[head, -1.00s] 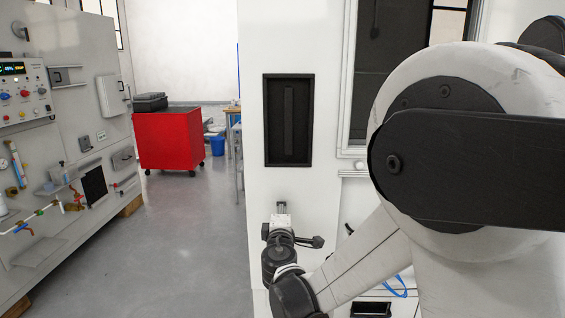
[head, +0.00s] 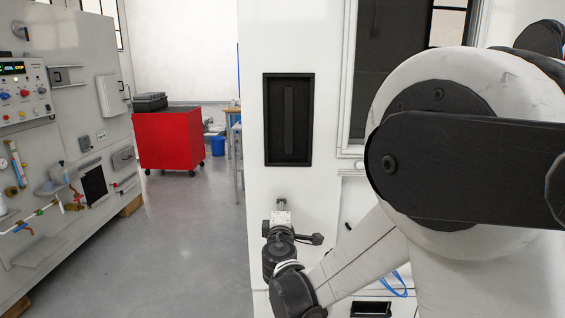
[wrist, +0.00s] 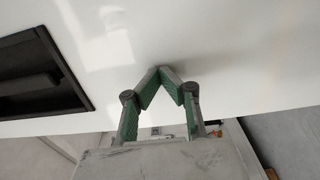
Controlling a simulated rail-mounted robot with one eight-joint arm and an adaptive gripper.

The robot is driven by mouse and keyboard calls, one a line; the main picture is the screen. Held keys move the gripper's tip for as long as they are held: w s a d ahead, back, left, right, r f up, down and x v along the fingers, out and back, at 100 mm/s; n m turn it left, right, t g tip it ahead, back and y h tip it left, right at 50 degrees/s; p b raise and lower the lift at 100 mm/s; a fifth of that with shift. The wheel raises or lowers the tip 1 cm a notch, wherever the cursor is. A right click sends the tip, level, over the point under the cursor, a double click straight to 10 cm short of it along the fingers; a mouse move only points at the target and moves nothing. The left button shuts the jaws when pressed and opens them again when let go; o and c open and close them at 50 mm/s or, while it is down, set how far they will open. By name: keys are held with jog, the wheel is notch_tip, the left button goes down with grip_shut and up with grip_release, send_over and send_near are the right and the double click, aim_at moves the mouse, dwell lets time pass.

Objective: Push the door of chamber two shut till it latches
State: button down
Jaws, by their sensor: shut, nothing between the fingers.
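The white door (head: 290,40) with a black recessed handle (head: 288,120) stands upright in the middle of the head view. I take it for the door of chamber two; no label shows. Its white face (wrist: 215,45) and the black recess (wrist: 38,75) also show in the wrist view. My gripper (head: 281,204) is below the handle recess, in front of the white face. In the wrist view my gripper (wrist: 166,72) is shut and empty, its fingertips together at the face with a dark shadow beside them. I cannot tell whether they touch. The latch is not visible.
A wall panel (head: 75,100) with gauges, valves and a control box stands at the left. A red cabinet (head: 172,138) and a blue bucket (head: 217,145) are farther back. The grey floor (head: 190,230) between is clear. My arm hides much of the right side.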

jog(key=shift+w, duration=1.25)
jog(key=s+b, duration=0.2)
jog(key=s, duration=0.8)
dwell(0.3)
